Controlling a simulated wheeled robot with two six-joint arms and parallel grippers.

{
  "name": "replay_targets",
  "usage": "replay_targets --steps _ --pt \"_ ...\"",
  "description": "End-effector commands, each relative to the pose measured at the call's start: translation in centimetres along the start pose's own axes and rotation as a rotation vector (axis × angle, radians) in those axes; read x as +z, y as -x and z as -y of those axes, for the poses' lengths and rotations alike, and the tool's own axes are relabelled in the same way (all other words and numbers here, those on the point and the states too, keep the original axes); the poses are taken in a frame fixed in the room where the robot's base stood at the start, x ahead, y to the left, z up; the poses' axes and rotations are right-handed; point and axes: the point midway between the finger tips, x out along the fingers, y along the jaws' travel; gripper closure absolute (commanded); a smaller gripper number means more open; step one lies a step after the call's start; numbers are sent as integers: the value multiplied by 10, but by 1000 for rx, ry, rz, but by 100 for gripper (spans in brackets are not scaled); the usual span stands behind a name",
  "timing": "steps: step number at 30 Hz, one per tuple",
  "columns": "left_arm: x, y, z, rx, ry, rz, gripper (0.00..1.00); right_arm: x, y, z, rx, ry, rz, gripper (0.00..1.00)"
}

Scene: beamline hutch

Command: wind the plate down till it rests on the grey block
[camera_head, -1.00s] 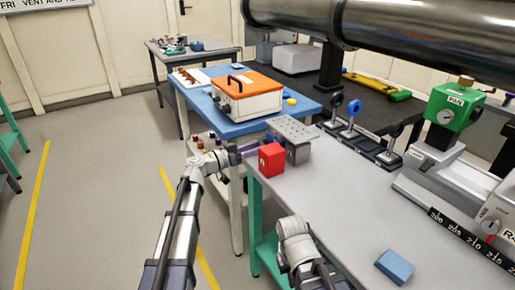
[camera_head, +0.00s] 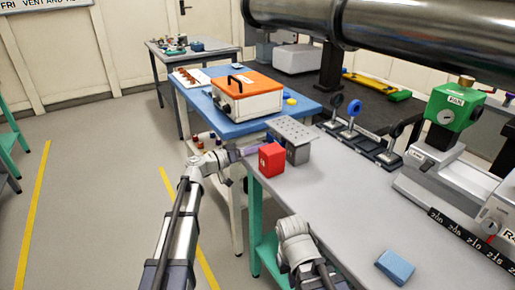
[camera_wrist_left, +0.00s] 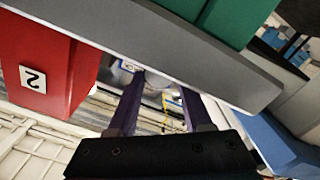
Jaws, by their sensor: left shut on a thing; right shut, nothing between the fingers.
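The grey plate (camera_head: 292,130), dotted with holes, lies level at the near table's far left corner. A grey block (camera_head: 298,154) shows below it; any gap between them is too small to tell. A red block (camera_head: 271,160) stands in front and shows a "2" in the left wrist view (camera_wrist_left: 35,78). My left gripper (camera_head: 252,149) reaches in from the left at the table edge beside the red block. In the wrist view its purple fingers (camera_wrist_left: 163,82) are shut around a pale rounded part, mostly hidden. My right gripper (camera_head: 294,230) is low over the near edge, shut and empty; its fingertips are hidden.
The grey table (camera_head: 345,200) is clear in its middle, with a blue block (camera_head: 395,267) near the front. Lens mounts (camera_head: 355,115) and a green-topped device (camera_head: 452,107) stand along the right. An orange-topped box (camera_head: 248,95) sits on the blue table behind.

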Motion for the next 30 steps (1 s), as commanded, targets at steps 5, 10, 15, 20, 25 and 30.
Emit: replay_targets --steps 5,10,15,20,25,30 --pt "0 0 0 -1 -1 0 45 0 0 0 0 0 0 100" --pt "0 0 0 0 -1 0 25 0 0 0 0 0 0 100" --pt "0 0 0 -1 -1 0 20 0 0 0 0 0 0 100" --pt "0 0 0 -1 -1 0 20 0 0 0 0 0 0 100" --pt "0 0 0 -1 -14 0 20 0 0 0 0 0 0 100" --pt "0 0 0 -1 -124 0 20 0 0 0 0 0 0 100"
